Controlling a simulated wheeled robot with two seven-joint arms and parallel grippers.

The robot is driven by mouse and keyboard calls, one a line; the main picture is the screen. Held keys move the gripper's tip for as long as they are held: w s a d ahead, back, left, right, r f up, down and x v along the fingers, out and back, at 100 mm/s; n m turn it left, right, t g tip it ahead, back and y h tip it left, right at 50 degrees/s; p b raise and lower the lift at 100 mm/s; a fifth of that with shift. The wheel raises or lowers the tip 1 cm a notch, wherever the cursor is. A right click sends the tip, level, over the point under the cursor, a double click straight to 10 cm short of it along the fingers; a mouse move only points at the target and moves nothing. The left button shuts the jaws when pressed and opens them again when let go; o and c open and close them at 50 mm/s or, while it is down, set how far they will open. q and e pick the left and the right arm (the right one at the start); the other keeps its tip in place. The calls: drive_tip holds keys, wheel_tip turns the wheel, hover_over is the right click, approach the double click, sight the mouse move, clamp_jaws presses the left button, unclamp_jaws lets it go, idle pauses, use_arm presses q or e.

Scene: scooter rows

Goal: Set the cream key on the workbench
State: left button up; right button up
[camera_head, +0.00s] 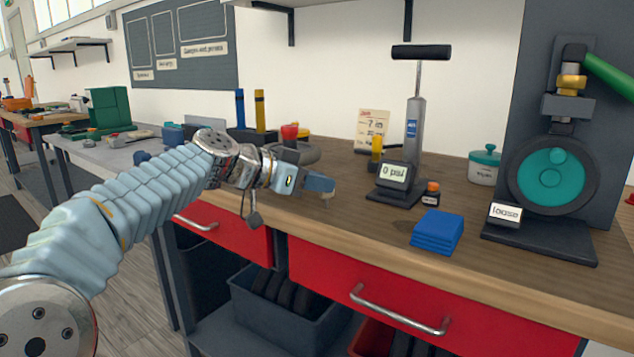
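The wooden-topped workbench (370,229) runs across the middle and right of the view. My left gripper (320,186) reaches in from the left over the bench top, near its front edge. Its fingers show from the side, and I cannot tell whether they are open or shut. A small pale, cream-coloured bit (327,196) shows just under the fingertips. It may be the cream key, but it is too small and too hidden to be sure. I cannot tell whether it touches the bench. My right gripper is not in view.
A floor pump (415,120) with a "0 psi" display stands behind and right of the gripper. A blue folded cloth (437,231), a small dark jar (431,196) and a teal wheel stand (552,176) are farther right. Red drawers (330,283) lie below.

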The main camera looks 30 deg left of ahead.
use_arm(q)
drive_tip(key=o, duration=0.3)
drive_tip(key=shift+o, duration=0.2)
drive_tip(key=shift+r, duration=0.1)
drive_tip(key=v, duration=1.2)
drive_tip(key=shift+b, duration=0.35)
